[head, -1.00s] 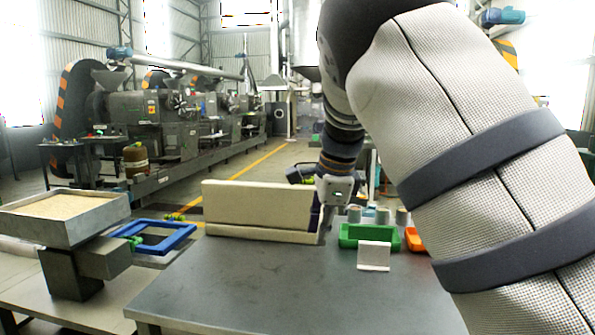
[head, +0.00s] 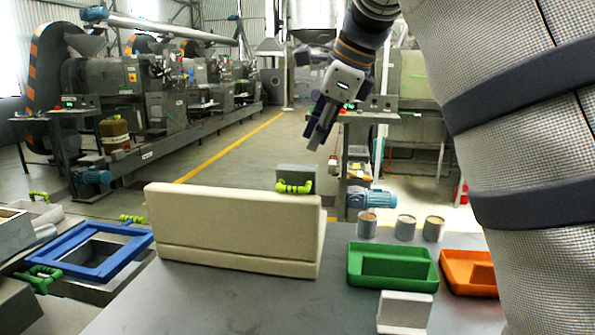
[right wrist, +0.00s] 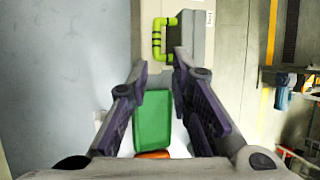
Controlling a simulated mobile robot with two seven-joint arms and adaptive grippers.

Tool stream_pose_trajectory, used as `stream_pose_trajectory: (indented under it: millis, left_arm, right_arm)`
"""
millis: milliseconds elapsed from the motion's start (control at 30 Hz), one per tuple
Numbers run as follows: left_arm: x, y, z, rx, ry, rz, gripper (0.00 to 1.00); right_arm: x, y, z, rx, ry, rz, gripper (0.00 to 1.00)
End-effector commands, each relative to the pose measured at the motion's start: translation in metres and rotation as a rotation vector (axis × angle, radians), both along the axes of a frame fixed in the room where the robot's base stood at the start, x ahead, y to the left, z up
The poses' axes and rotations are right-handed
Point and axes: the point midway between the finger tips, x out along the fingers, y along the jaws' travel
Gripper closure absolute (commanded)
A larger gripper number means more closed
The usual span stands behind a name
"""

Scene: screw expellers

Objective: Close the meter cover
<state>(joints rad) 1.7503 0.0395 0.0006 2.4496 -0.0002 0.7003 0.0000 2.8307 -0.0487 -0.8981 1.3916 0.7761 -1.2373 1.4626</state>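I take the meter cover (head: 230,218) to be the wide cream panel standing upright along the back edge of the grey table. A low cream ledge (head: 235,260) runs along its foot. Any meter face is hidden from me. My right gripper (head: 319,135) hangs in the air above and behind the panel's right end, apart from it. In the right wrist view its two fingers (right wrist: 178,105) are spread with nothing held between them. My left gripper is not in view.
A grey box with a green handle (head: 294,187) is behind the panel. Green (head: 355,280) and orange (head: 450,272) trays, a small white stand (head: 403,318) and several cups (head: 405,228) are on the right. A blue frame (head: 70,258) is left. The front table is clear.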

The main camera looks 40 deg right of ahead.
Motion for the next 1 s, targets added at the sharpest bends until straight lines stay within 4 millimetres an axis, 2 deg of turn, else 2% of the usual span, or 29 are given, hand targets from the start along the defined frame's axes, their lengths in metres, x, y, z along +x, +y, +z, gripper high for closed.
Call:
stream_pose_trajectory:
  millis: [133,400,500,700,900,933,1000]
  left_arm:
    - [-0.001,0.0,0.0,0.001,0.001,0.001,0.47]
    - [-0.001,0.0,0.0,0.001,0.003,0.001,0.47]
    - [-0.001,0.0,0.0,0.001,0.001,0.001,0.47]
    - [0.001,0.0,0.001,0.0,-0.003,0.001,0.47]
    - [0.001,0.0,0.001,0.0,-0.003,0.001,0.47]
    - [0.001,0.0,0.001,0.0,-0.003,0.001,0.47]
    - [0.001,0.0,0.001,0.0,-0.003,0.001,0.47]
  right_arm:
    - [0.007,0.001,-0.015,0.001,0.004,0.0,0.8]
    - [0.038,0.004,-0.077,0.0,0.005,0.0,0.8]
    - [0.047,0.004,-0.093,0.0,0.004,0.0,0.8]
    - [0.055,0.005,-0.106,0.001,-0.001,0.0,0.8]
    - [0.055,0.005,-0.107,0.0,0.0,0.0,0.8]
    - [0.055,0.005,-0.107,0.0,0.0,0.0,0.82]
    - [0.055,0.005,-0.107,0.0,0.0,0.0,0.98]
